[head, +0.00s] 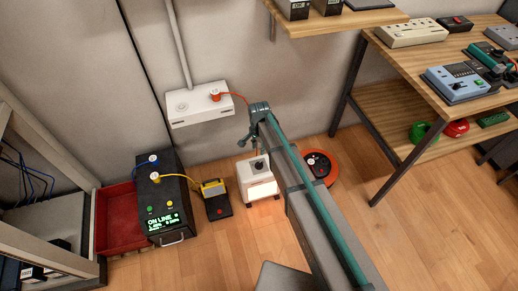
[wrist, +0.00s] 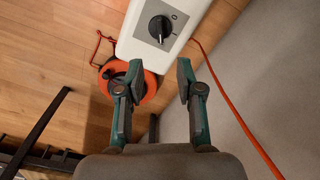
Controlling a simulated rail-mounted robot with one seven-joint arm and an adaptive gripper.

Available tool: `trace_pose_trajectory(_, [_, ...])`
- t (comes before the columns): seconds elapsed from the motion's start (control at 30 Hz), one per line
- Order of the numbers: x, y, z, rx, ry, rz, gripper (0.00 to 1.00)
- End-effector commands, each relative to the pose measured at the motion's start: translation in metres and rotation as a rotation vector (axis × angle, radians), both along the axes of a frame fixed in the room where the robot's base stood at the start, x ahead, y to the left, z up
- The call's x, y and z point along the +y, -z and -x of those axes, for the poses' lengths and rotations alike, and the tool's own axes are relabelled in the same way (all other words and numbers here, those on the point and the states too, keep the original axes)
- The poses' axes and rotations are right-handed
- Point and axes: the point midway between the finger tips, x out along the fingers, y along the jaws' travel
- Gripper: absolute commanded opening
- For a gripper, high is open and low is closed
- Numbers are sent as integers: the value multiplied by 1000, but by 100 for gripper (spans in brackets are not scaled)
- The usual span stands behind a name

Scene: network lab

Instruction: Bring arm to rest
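My gripper (head: 259,108) is raised in front of the wall in the head view, right of the white wall box. In the wrist view my gripper (wrist: 158,80) has its two fingers well apart with nothing between them. Beyond the fingertips is a white box with a black rotary knob (wrist: 160,28). In the head view this white box (head: 256,181) stands on the floor below my gripper, its front glowing. My arm hides part of the floor and the wall behind it.
A white wall box (head: 200,105) holds an orange plug and cable. A black unit reading "ON LINE" (head: 160,205), a red bin (head: 118,222) and a yellow-black device (head: 215,200) stand left. An orange reel (head: 331,163) is right of my arm. A wooden bench (head: 400,62) stands further right.

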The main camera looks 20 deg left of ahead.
Motion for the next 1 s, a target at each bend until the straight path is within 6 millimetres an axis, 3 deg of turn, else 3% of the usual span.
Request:
trace_pose_trajectory(0.37, [0, 0, 0, 0, -32, 0, 36])
trace_pose_trajectory(0.57, [-8, -2, 12, 3, -248, 2, 36])
trace_pose_trajectory(0.63, [-26, 8, 35, 27, -363, 11, 36])
trace_pose_trajectory(0.77, [-86, 40, 76, 99, -507, 28, 36])
trace_pose_trajectory(1.0, [-207, 94, 168, 265, -648, 21, 36])
